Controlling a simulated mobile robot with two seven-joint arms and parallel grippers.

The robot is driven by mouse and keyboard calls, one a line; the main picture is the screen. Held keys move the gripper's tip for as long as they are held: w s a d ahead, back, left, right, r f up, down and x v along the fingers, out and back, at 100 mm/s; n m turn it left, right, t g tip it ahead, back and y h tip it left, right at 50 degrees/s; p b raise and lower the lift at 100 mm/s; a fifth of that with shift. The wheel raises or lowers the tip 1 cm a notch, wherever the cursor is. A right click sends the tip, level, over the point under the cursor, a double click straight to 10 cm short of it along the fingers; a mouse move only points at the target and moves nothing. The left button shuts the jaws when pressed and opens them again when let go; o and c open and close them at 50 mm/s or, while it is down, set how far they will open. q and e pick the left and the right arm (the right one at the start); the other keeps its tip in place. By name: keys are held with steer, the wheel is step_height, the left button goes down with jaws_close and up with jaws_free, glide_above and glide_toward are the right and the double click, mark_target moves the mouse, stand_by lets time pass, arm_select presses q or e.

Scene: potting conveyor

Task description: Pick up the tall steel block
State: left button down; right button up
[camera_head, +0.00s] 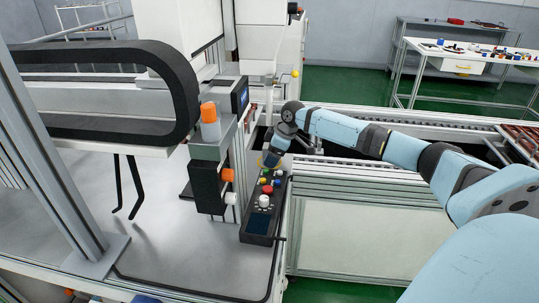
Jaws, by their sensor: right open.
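I cannot make out a tall steel block for certain in the head view. My right arm reaches in from the right. Its gripper (269,161) is small in the picture and points down and left, above the far end of a black control box. The jaws are open. Nothing shows between them, though the fingertips are partly lost against the dark parts behind. My left gripper is not in view.
The black control box (259,222) carries coloured buttons. Left of it stands a grey bracket (211,148) with orange-capped parts. A black cable chain (170,65) arches over the grey machine deck (180,255). A conveyor runs behind my right arm. A white table (470,52) stands back right.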

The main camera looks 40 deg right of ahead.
steer(key=c, duration=1.2)
steer(key=shift+r, duration=0.1)
